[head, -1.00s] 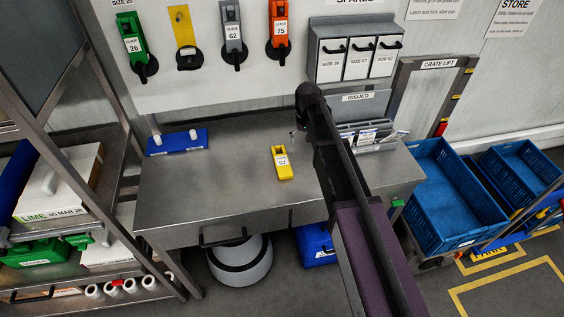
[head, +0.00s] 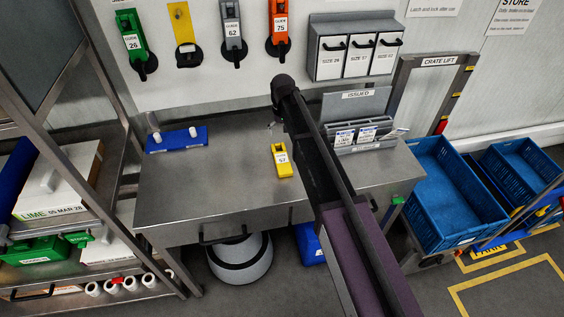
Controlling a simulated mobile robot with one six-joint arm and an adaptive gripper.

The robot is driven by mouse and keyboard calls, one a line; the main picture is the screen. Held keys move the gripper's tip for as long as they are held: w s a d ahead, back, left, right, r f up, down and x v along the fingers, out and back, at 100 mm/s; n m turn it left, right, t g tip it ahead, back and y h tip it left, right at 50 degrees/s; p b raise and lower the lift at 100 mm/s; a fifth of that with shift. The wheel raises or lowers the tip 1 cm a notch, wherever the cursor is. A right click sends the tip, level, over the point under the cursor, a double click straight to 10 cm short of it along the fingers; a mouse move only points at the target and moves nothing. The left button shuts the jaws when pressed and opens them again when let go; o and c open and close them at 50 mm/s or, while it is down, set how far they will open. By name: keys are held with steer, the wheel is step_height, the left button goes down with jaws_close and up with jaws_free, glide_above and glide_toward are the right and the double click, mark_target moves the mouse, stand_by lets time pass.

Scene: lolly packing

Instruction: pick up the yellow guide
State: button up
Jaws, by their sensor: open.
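The yellow guide (head: 283,162), with a white label reading 57, lies on the steel bench (head: 215,185) near its middle. My arm reaches in from the lower right and stands above the bench, just to the right of the guide. My gripper (head: 272,127) is mostly hidden behind the arm's end; only a small part shows, a little beyond the guide in the picture. It is open and apart from the guide.
A blue block with two white pegs (head: 177,139) lies at the bench's left. A grey card holder marked issued (head: 357,135) stands at the right. Green, grey and orange guides hang on the wall behind. The bench's front left is clear.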

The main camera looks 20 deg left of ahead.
steer(key=b, duration=0.7)
glide_above(282, 159)
steer(key=shift+w+a+f, duration=0.1)
steer(key=shift+w+f, duration=0.1)
steer(key=shift+f, duration=1.75)
steer(key=shift+w+f, duration=0.2)
steer(key=shift+f, duration=1.75)
steer(key=shift+f+b, duration=0.15)
steer(key=shift+b, duration=0.2)
steer(key=f+b, duration=0.3)
steer(key=shift+s, duration=0.25)
steer(key=shift+f+b, duration=0.95)
steer(key=c, duration=1.1)
